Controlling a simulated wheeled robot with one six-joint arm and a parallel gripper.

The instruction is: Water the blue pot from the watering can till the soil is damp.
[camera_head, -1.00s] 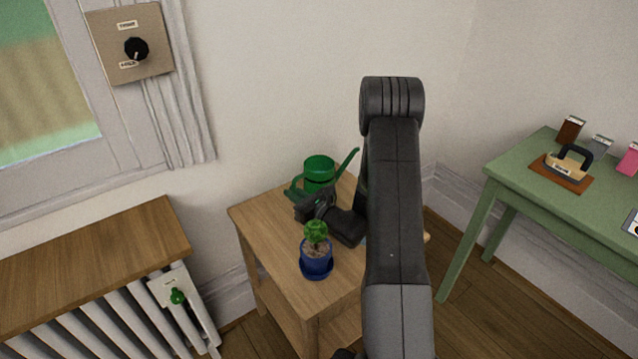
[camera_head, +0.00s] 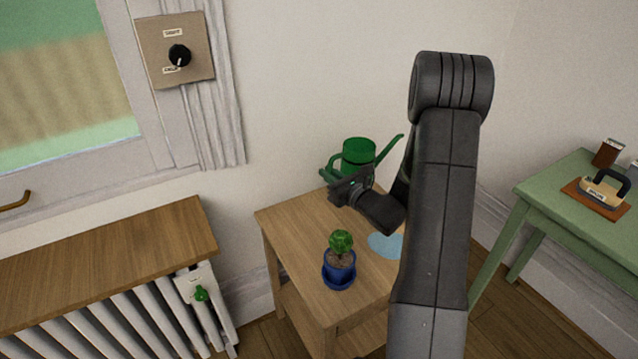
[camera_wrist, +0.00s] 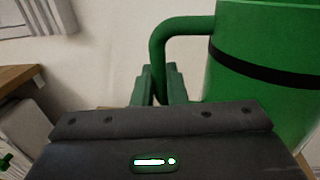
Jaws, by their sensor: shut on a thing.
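The green watering can (camera_head: 358,154) is at the back of the small wooden table, its spout pointing up to the right. My gripper (camera_head: 338,186) is at the can's left side, shut on its handle. In the wrist view the handle (camera_wrist: 180,28) runs down between the fingers (camera_wrist: 160,90), and the can body (camera_wrist: 265,60) with a dark band fills the right. The can looks upright; I cannot tell whether it is clear of the table. The blue pot (camera_head: 340,272) stands on a blue saucer nearer the front, with a small green plant (camera_head: 341,243) and brown soil.
The wooden table (camera_head: 290,240) has a light blue round patch (camera_head: 386,245) right of the pot. A radiator with a wooden top (camera_head: 110,250) stands at left. A green table (camera_head: 560,200) with an iron (camera_head: 602,190) is at right. A wall dial (camera_head: 179,55) is above.

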